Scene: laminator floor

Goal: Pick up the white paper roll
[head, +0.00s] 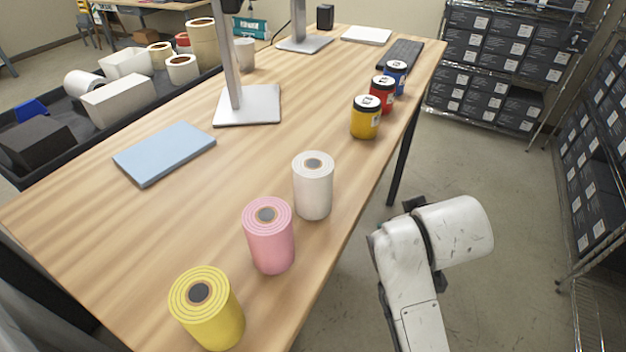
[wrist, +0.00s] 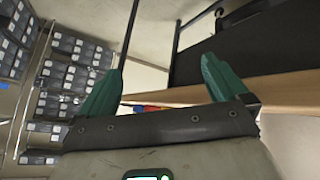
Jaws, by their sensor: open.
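The white paper roll (head: 313,186) stands upright on the wooden table near its right edge, in the head view. A pink roll (head: 268,236) and a yellow roll (head: 207,308) stand upright nearer to me in a slanting row with it. My arm is to the right of the table, apart from the rolls. My gripper (wrist: 160,85) shows in the wrist view with its two green fingers spread wide and nothing between them. The white roll cannot be made out in the wrist view.
Yellow, red and blue jars (head: 366,117) stand along the table's right edge, beyond the white roll. A blue notebook (head: 165,153) lies to the left, with a metal stand (head: 247,105) behind. Shelves of dark boxes (head: 490,65) stand at the right; the floor between is clear.

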